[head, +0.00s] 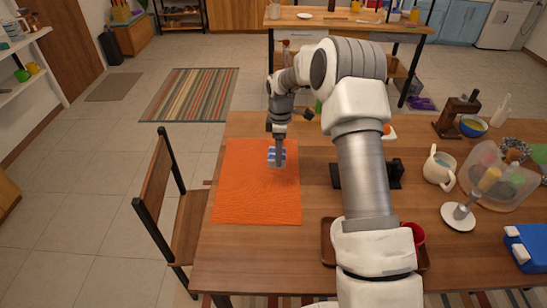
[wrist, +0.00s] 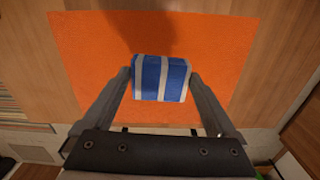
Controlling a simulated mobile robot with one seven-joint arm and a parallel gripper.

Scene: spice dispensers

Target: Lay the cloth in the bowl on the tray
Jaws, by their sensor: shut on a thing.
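The blue-and-white striped cloth (wrist: 160,80) is a small folded block between my gripper's fingers, over an orange mat (wrist: 90,60). It also shows in the head view (head: 276,157). My gripper (wrist: 160,76) is shut on it from both sides, pointing down; in the head view my gripper (head: 277,149) is over the mat. I cannot tell whether the cloth touches the mat. A brown tray (head: 327,243) is at the table's front, largely hidden behind my arm. A red bowl (head: 417,233) shows partly at my arm's right side, on the tray.
A white mug (head: 439,167), a clear container (head: 505,187) and a white-based dispenser (head: 459,216) stand at the right. A chair (head: 165,185) is at the left. The mat's front half is clear.

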